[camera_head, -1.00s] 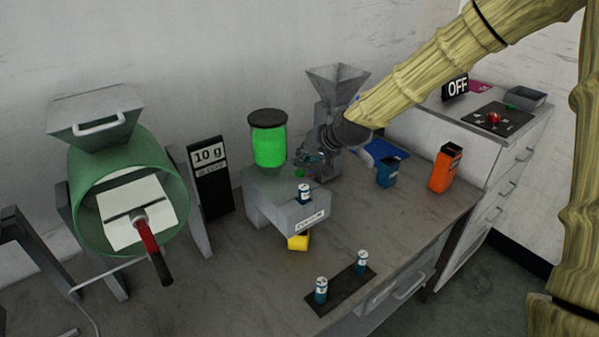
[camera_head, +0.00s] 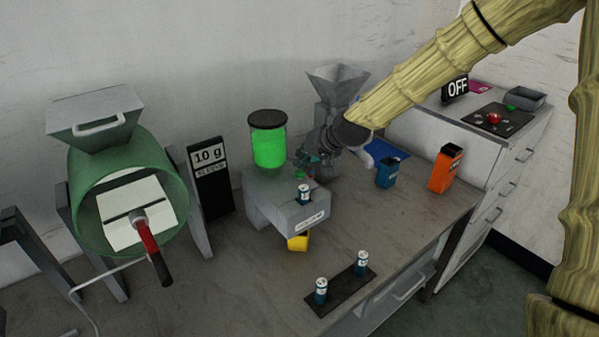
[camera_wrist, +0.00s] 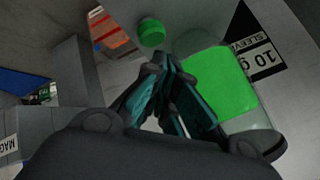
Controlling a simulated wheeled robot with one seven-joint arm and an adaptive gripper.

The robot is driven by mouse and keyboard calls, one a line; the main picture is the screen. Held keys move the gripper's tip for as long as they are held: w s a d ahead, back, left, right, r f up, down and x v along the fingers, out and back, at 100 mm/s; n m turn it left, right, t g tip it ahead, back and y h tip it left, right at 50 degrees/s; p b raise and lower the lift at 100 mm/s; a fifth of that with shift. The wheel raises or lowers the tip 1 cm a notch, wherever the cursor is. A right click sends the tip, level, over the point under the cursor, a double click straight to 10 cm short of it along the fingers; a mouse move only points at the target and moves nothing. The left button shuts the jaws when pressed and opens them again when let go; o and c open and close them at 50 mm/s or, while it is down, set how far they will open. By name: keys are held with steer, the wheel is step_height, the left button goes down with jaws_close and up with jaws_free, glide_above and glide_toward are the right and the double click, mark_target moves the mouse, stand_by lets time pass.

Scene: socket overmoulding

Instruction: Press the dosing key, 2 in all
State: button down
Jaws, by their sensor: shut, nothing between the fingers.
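The dosing key appears to be the round green button (camera_wrist: 152,33) on top of the grey dosing unit (camera_head: 262,192); it also shows small in the head view (camera_head: 299,175). My gripper (camera_wrist: 160,62) is shut and empty. In the wrist view its teal fingertips sit just short of the green button, with a small visible gap. In the head view my gripper (camera_head: 307,162) is over the unit, close to the button; contact cannot be told there. A jar of green material (camera_head: 268,147) stands on the unit. A black sign (camera_head: 209,156) reads 10 g.
A grey hopper machine (camera_head: 337,95) stands behind my gripper. A small can (camera_head: 303,194) sits in the unit's front, above a yellow piece (camera_head: 298,242). Two cans stand on a dark mat (camera_head: 338,290). Blue (camera_head: 386,172) and orange (camera_head: 445,168) containers are at the right.

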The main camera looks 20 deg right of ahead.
mark_target(302, 170)
steer(key=shift+f, duration=0.2)
steer(key=shift+f, duration=0.25)
steer(key=shift+f+b, duration=0.45)
steer(key=shift+f, duration=0.15)
stand_by(1.0)
steer(key=shift+r, duration=0.15)
stand_by(0.3)
steer(key=shift+r+p, duration=0.7)
steer(key=shift+r, duration=0.2)
steer(key=shift+r+p, duration=1.7)
steer(key=shift+r, duration=0.8)
